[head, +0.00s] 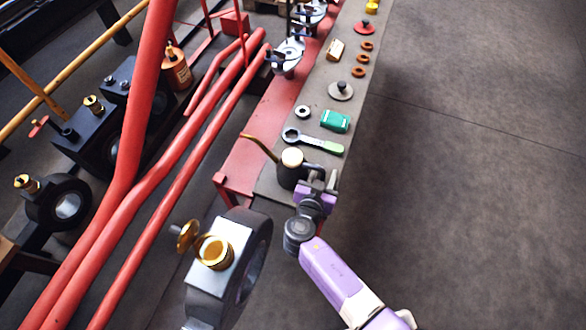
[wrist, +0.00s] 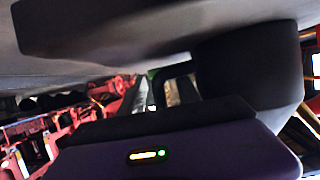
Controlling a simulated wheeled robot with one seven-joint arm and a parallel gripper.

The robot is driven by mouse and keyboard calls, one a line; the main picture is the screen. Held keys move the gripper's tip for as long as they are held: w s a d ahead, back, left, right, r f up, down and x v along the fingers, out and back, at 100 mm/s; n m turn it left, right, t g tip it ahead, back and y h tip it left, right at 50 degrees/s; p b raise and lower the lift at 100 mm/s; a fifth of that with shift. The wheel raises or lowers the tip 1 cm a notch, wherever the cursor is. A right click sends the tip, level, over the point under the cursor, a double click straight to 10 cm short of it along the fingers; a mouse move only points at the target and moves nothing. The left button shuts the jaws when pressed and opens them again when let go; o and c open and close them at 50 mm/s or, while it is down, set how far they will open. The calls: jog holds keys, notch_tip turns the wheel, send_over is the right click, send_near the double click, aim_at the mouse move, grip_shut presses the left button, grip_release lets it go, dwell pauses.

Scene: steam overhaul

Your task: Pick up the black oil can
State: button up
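The black oil can (head: 286,176) stands at the near end of the grey bench top, with a cream cap and a thin brass spout pointing up and left. It looks upright. My gripper (head: 312,182) is right at the can's right side and hides part of it. In the wrist view, a large dark rounded body with a loop, probably the can (wrist: 250,70), fills the right beside my gripper's dark parts. The finger contact is hidden, so I cannot tell whether they grip it.
A bearing block with a brass cup (head: 215,252) is at front left. Red rails (head: 160,175) run at left. The right floor is clear.

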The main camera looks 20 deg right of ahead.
jog(key=shift+w+d+f, duration=0.1)
jog(key=shift+w+f, duration=0.05)
grip_shut()
dwell(1.4)
